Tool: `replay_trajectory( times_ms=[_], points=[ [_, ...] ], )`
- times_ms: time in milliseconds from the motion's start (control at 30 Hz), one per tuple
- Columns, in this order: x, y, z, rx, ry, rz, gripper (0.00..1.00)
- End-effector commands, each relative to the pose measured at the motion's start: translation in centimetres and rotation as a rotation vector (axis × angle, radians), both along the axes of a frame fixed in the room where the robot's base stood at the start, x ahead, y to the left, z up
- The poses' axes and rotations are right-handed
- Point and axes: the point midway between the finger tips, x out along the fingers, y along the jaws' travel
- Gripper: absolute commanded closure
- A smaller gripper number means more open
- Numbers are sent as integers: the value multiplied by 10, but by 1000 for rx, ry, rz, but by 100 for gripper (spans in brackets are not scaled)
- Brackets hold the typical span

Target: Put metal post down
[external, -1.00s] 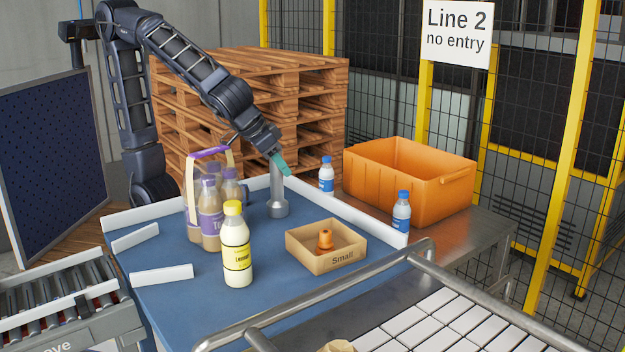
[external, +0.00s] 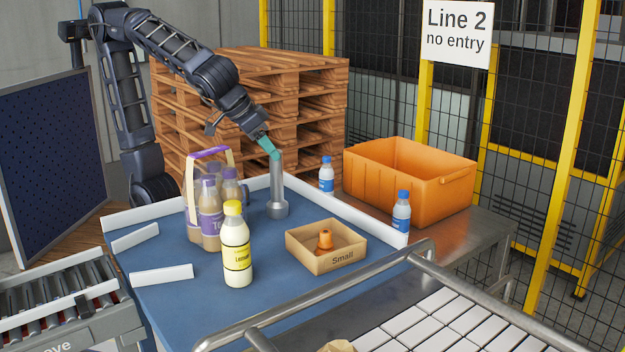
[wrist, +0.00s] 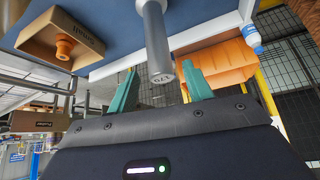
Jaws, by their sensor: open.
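The metal post (external: 277,188) is a grey cylinder with a wider round foot. It stands upright on the blue table top, towards the back. My gripper (external: 271,152) is at the top of the post in the external view. In the wrist view the post (wrist: 155,35) comes down between the spread green fingers of my gripper (wrist: 160,88), with clear gaps on both sides. The gripper is open and holds nothing.
A small cardboard box (external: 325,262) with an orange part stands to the front right. A yellow-labelled bottle (external: 237,255) and a bottle carrier (external: 194,205) stand to the left. A white rail (external: 335,213) edges the table; an orange crate (external: 385,183) is beyond it.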

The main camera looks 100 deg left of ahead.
Motion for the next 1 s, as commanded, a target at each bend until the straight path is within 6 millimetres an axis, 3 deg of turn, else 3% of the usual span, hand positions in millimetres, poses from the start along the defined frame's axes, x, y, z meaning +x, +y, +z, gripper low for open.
replay_trajectory(
  times_ms=[100,300,533,667,733,1000],
  points=[
    [-10,-6,20,-2,-3,1,49],
    [-23,-14,43,-1,-1,2,49],
    [-32,-10,51,2,11,-7,49],
    [-46,21,41,8,58,-54,49],
    [-58,45,32,7,95,-99,49],
    [-122,124,-16,-26,187,-327,49]
  ],
)
